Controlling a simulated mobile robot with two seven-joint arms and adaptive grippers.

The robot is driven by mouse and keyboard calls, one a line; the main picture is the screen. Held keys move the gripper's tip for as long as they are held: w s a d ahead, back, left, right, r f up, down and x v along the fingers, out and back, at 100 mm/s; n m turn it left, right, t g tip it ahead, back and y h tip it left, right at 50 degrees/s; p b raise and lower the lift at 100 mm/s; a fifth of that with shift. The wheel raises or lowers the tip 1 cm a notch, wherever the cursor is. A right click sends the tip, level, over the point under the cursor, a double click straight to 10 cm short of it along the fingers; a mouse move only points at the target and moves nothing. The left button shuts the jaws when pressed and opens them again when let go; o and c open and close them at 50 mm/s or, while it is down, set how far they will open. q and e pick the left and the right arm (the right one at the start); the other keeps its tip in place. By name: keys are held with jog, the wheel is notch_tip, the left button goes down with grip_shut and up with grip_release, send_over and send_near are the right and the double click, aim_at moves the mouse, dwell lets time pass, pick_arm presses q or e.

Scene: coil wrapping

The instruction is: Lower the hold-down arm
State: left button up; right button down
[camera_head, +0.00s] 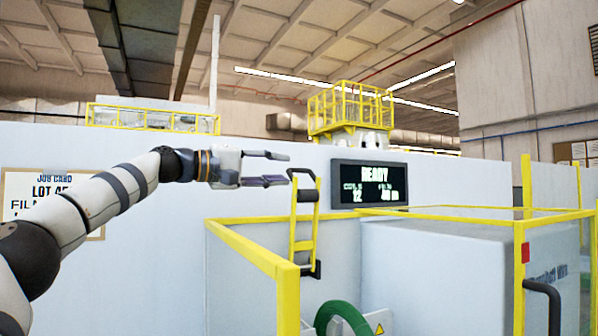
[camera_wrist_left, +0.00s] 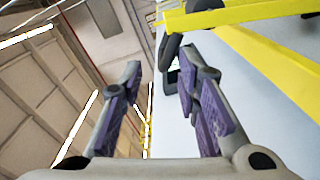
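The hold-down arm (camera_head: 293,240) is a yellow ladder-like frame with a black handle (camera_head: 305,177) at its top. It stands upright behind the yellow-railed enclosure. My left gripper (camera_head: 286,168) is open and empty, its fingers pointing right, close to the left of the handle in the head view. I cannot tell whether they touch. In the left wrist view, the open purple-padded fingers (camera_wrist_left: 160,75) have a yellow bar (camera_wrist_left: 245,15) and a dark curved part beyond them at upper right. A green coil (camera_head: 342,315) shows partly at the bottom. My right gripper is out of view.
Yellow rails (camera_head: 288,290) edge the enclosure in front. A pale box-shaped housing (camera_head: 440,270) fills its right side. A dark display (camera_head: 370,185) reading READY is on the white wall behind. A job card (camera_head: 50,190) hangs at left.

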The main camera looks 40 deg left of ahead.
aim_at(289, 170)
pick_arm(q)
jog(key=x, duration=0.6)
jog(key=shift+w+f, duration=0.1)
jog(key=shift+w, duration=0.05)
jog(key=shift+a, duration=0.1)
grip_shut()
jog(key=s+d+f+m, duration=0.3)
jog(key=s+d+m, duration=0.3)
jog(key=d, duration=0.5)
jog(key=shift+m, duration=0.6)
jog(key=shift+d, duration=0.1)
